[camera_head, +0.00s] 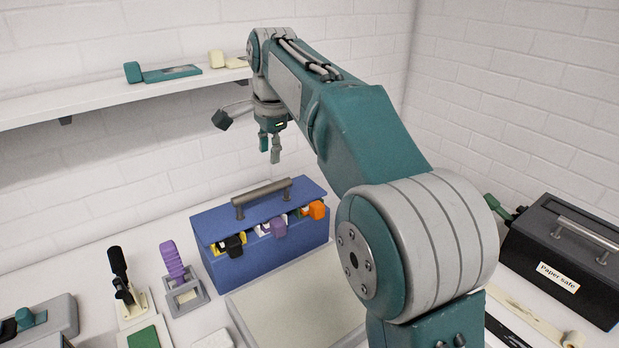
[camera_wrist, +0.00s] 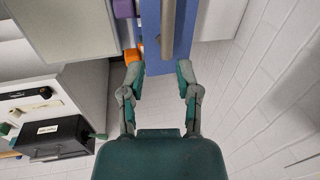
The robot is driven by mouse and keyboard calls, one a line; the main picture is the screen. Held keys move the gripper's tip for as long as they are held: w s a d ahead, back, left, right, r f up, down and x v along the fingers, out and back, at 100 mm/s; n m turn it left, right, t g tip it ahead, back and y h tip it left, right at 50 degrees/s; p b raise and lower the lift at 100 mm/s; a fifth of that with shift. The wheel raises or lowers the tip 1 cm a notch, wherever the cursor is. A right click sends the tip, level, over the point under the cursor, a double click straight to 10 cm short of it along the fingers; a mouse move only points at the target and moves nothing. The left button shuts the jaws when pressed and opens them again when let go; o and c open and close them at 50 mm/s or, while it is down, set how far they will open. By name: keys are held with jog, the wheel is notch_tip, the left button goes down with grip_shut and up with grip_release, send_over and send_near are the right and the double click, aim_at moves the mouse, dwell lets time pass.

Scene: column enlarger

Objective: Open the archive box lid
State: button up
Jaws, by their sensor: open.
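A blue box (camera_head: 265,258) stands on the bench against the back wall; I take it as the archive box. Its flat blue lid (camera_head: 308,188) lies on top and carries a grey bar handle (camera_head: 262,192). Yellow-black, purple and orange tabs stick out along its front edge. My gripper (camera_head: 269,152) is open and empty, pointing down above the lid and apart from it. In the wrist view my gripper (camera_wrist: 160,70) has its fingers spread, with the blue lid (camera_wrist: 184,35) and the handle (camera_wrist: 167,25) beyond them.
A black "Paper safe" box (camera_head: 565,255) stands at the right. A purple-handled tool (camera_head: 176,265) and a black-handled tool (camera_head: 120,270) stand left of the blue box. A pale board (camera_head: 295,305) lies in front. A wall shelf (camera_head: 110,96) is at upper left.

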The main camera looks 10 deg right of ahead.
jog(key=s+d+n+t, duration=0.1)
jog(key=s+d+n, duration=0.4)
jog(key=s, duration=0.7)
jog(key=shift+d, duration=0.15)
